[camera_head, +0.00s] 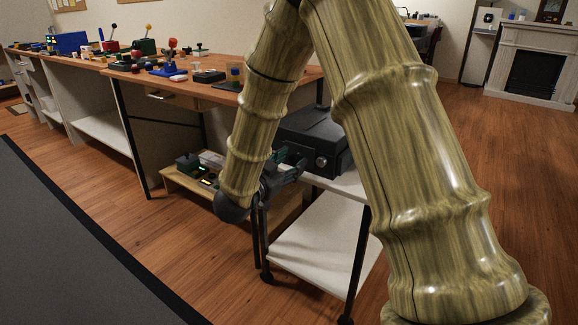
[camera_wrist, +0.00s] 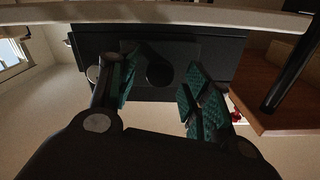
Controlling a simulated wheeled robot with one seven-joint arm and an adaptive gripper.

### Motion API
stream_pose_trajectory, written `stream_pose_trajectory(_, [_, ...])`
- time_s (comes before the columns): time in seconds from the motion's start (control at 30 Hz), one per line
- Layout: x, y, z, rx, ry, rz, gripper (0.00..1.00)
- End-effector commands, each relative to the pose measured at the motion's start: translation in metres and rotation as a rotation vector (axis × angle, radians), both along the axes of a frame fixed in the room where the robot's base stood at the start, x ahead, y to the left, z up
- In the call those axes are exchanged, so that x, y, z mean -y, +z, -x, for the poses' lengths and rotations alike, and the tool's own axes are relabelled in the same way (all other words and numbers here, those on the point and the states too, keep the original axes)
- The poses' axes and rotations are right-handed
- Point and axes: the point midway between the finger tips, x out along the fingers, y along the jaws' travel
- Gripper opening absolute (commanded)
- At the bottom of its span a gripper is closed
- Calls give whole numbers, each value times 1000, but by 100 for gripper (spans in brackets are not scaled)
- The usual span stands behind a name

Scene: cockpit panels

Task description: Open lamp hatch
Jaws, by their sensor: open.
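A dark grey box (camera_head: 312,132) sits on a white wheeled cart, with a round knob (camera_head: 321,162) on its front; I take it to be the lamp housing. Which part is the hatch I cannot tell. My gripper (camera_head: 287,164) is just left of the box, near its front. In the wrist view the box (camera_wrist: 215,48) fills the top middle, with a dark rounded part (camera_wrist: 159,68) on its face. My gripper (camera_wrist: 163,88) is open there, teal pads on either side of that part; contact is unclear.
The cart (camera_head: 325,248) has a white lower shelf and dark legs. A long wooden workbench (camera_head: 215,67) with panels and levers stands behind left. A low wooden shelf (camera_head: 180,180) with small devices is beside the cart. Open floor (camera_head: 165,250) lies in front.

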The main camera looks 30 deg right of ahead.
Motion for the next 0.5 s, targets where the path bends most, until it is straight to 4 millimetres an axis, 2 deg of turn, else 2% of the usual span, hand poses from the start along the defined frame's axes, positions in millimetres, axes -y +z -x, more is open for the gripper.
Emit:
stream_pose_trajectory(0.3, [1,0,-1,0,0,0,47])
stream_pose_trajectory(0.5, [1,0,-1,0,0,0,11])
